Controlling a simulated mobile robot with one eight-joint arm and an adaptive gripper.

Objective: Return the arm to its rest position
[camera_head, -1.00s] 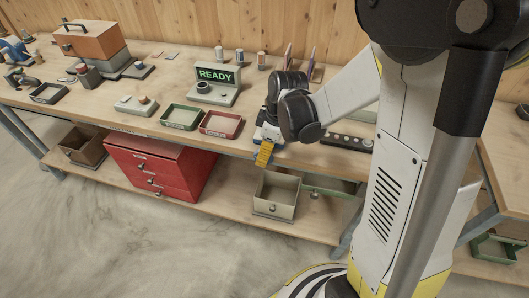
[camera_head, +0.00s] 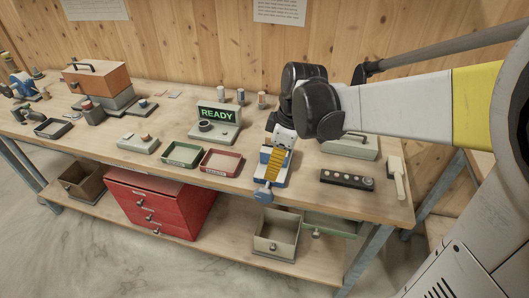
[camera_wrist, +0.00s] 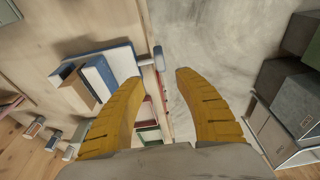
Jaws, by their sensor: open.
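My arm reaches in from the right in the head view and is bent over the workbench (camera_head: 330,222). My gripper (camera_head: 271,176) hangs at the bench's front edge, its yellow fingers pointing down. In the wrist view my gripper (camera_wrist: 159,80) is open, with a clear gap between the fingertips and nothing held. A blue-and-white vise-like device (camera_wrist: 100,78) lies beside the left finger there. In the head view this device (camera_head: 266,193) is partly hidden behind the fingers, and I cannot tell whether they touch it.
A green tray (camera_head: 182,154), a red tray (camera_head: 221,162) and a READY display (camera_head: 216,116) stand left of my gripper. A dark strip with knobs (camera_head: 346,180) and a white-handled tool (camera_head: 397,180) lie to the right. An open drawer box (camera_head: 276,233) and red drawer cabinet (camera_head: 155,203) are below.

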